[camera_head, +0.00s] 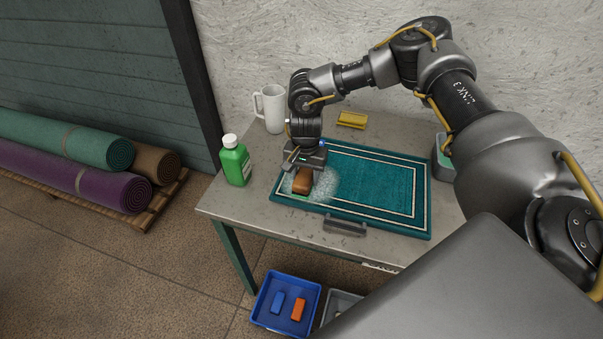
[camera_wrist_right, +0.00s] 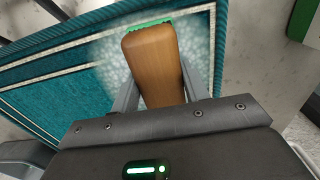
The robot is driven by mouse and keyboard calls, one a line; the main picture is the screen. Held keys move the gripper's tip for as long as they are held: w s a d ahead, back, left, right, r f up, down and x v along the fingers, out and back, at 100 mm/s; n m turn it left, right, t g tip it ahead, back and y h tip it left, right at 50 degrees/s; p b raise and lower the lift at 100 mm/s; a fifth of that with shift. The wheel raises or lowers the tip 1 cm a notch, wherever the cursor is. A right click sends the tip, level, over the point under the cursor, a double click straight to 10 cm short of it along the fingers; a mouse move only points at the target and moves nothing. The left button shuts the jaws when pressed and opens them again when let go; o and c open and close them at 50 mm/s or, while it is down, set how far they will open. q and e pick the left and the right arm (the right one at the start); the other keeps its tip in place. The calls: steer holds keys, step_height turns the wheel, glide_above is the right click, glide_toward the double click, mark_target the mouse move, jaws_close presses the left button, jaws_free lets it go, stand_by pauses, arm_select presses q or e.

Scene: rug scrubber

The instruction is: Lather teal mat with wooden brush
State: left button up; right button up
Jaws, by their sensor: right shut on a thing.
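The teal mat (camera_head: 365,180) with white border lines lies flat on the table. White lather covers a patch at its left end, and the mat with lather also shows in the right wrist view (camera_wrist_right: 60,90). My right gripper (camera_head: 303,172) is shut on the wooden brush (camera_head: 302,182) over that patch. In the right wrist view the brush (camera_wrist_right: 153,60) shows its brown wooden back between the fingers, with a green edge at its far end. The brush appears down at the mat; the exact contact is hidden. My left gripper is not in view.
A green bottle (camera_head: 234,163) stands left of the mat, and a white mug (camera_head: 270,108) behind it. A yellow item (camera_head: 351,119) lies at the back. A blue tray (camera_head: 262,306) with two small blocks is below the table. Rolled rugs (camera_head: 70,175) lie at left.

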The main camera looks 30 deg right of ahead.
steer(key=shift+s+d+p, duration=0.35)
steer(key=shift+s+d, duration=1)
steer(key=shift+s, duration=0.2)
steer(key=shift+a+r+p, duration=0.1)
steer(key=shift+r+p, duration=1.35)
steer(key=shift+r, duration=0.85)
steer(key=shift+w, duration=0.1)
